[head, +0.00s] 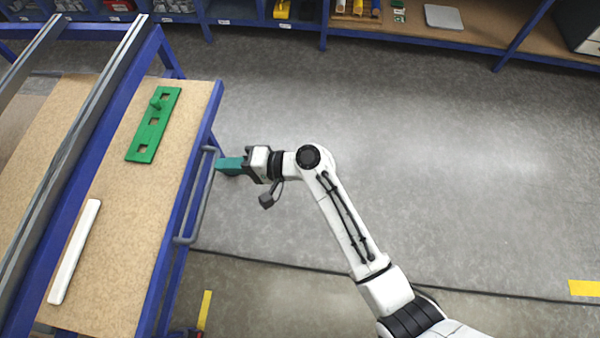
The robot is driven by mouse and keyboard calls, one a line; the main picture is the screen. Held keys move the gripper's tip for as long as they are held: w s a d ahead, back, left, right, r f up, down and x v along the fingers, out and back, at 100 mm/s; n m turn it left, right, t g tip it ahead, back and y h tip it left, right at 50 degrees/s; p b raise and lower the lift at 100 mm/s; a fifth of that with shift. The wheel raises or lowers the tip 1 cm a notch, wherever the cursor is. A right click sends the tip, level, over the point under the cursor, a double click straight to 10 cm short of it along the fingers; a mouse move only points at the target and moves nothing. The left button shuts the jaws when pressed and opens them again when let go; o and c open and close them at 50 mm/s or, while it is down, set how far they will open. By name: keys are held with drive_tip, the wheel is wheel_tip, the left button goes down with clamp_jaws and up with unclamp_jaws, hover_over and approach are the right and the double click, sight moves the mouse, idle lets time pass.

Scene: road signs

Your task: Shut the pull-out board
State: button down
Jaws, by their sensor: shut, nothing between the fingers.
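The pull-out board (185,190) is a tan panel with a blue edge. It sticks out to the right of the blue and grey beam of the workbench. A grey bar handle (200,190) runs along its right edge. My gripper (224,165) has teal fingers, is shut and empty, and points left at the upper part of the handle. Its fingertips are right beside the handle; I cannot tell whether they touch it.
A green plate with square holes and a peg (153,125) and a white bar (75,250) lie on the board. Blue shelving (420,38) with parts runs along the back. The grey floor (450,150) to the right is clear. Yellow tape (204,310) marks the floor below the board.

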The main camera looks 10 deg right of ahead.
sight(162, 158)
drive_tip(key=r+b+x, duration=0.1)
drive_tip(key=b+x, duration=0.1)
drive_tip(key=x, duration=0.3)
drive_tip(key=r+b+x, duration=0.1)
drive_tip(key=b+x, duration=0.1)
drive_tip(key=x, duration=0.4)
drive_tip(key=r+b+x, duration=0.1)
drive_tip(key=x, duration=0.4)
drive_tip(key=shift+w+a+r+b, duration=0.1)
drive_tip(key=shift+w+a+b, duration=0.05)
drive_tip(key=shift+a+b, duration=0.35)
drive_tip(key=shift+w+a+r, duration=0.1)
drive_tip(key=shift+r, duration=0.15)
drive_tip(key=shift+a+r, duration=0.15)
